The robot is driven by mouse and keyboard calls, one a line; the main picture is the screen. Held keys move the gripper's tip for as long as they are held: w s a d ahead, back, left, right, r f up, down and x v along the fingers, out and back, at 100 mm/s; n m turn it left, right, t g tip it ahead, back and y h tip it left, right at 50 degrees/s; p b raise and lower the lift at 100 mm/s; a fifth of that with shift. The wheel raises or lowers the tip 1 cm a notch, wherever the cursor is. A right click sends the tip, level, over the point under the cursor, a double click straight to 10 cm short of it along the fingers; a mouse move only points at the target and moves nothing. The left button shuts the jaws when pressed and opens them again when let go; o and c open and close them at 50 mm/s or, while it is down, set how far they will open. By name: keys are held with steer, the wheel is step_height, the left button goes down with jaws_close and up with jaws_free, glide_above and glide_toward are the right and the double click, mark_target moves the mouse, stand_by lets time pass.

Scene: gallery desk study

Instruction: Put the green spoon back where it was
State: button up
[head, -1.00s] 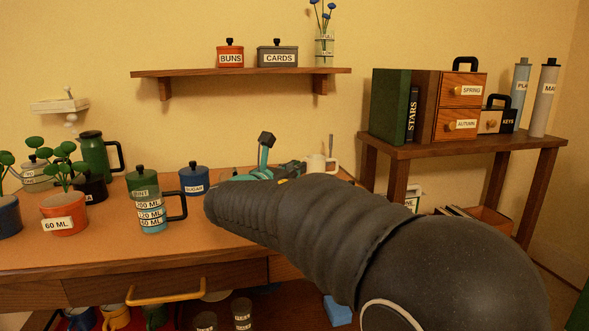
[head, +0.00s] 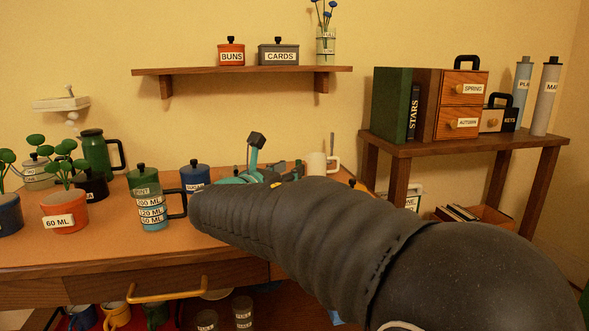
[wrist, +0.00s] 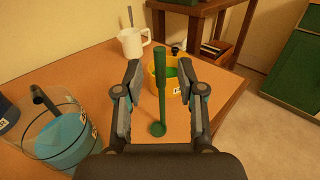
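In the wrist view the green spoon (wrist: 161,98) lies in line between the two fingers, its thick handle end away from me and its small round bowl nearer. My gripper (wrist: 160,92) is open, with a gap on each side of the spoon. A yellow pot (wrist: 158,74) with green inside stands just beyond; the handle end overlaps it in the picture, and I cannot tell whether they touch. In the head view my gripper (head: 256,150) is partly hidden behind my arm, and the spoon cannot be made out.
A white mug (wrist: 131,42) holding a thin grey utensil stands behind, left of the pot. A clear jar with blue contents (wrist: 62,142) is close on the left. The desk's right edge is near the pot. The blue sugar pot (head: 195,176) and measuring jug (head: 148,200) stand left of my arm.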

steer(key=v, duration=0.9)
steer(key=s+d+f+m+g+y, duration=0.1)
steer(key=s+d+f+m+g, duration=0.25)
steer(key=d, duration=0.45)
steer(key=s+d+f+m+g, duration=0.25)
steer(key=d+f+m, duration=0.2)
steer(key=d, duration=0.25)
steer(key=s+d+f+m+g+y, duration=0.1)
steer(key=s+d+f+m+g, duration=0.3)
steer(key=d, duration=0.4)
steer(key=s+d+f+m+y, duration=0.1)
steer(key=s+f+m+y, duration=0.2)
steer(key=s+m, duration=0.5)
steer(key=s+d+f+m+y, duration=0.1)
steer(key=s+f+m+y, duration=0.2)
steer(key=s+f+m, duration=0.2)
steer(key=s+m, duration=0.3)
steer(key=m, duration=0.2)
steer(key=shift+f+y, duration=0.3)
steer(key=shift+f, duration=0.1)
